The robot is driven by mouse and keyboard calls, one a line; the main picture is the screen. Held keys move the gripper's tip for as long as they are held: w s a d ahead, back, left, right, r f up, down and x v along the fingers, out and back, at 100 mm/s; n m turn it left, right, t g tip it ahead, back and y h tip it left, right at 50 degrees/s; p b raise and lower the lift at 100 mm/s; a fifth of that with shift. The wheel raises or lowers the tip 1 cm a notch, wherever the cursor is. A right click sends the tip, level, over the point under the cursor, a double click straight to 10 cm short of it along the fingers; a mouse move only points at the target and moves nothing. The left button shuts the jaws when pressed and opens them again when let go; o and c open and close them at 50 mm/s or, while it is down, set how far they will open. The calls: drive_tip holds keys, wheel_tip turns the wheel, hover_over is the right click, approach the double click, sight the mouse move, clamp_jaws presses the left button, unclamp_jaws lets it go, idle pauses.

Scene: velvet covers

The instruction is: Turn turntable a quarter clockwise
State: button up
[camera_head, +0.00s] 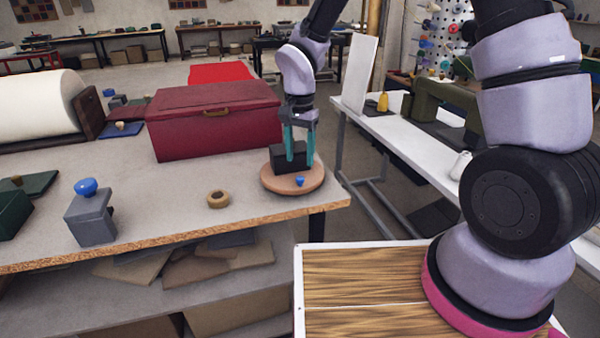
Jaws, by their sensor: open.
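The turntable (278,183) is a round, tan-brown disc near the right front corner of the table. A black block (284,160) stands on it, and a small blue knob (300,181) sits near its front right edge. My gripper (300,155) points straight down over the turntable, with its teal fingers at the right part of the black block. The fingers are apart. I cannot tell whether either fingertip touches the block or the disc.
A dark red chest (215,122) stands close behind and left of the turntable. A tan ring (217,199) and a grey block with a blue knob (90,215) lie to the left. The table's front edge (180,237) is close. A white bench (400,140) stands at right.

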sight(300, 177)
wheel_tip(300, 177, down, 6)
drive_tip(key=shift+r, duration=0.1)
clamp_jaws()
idle(1.5)
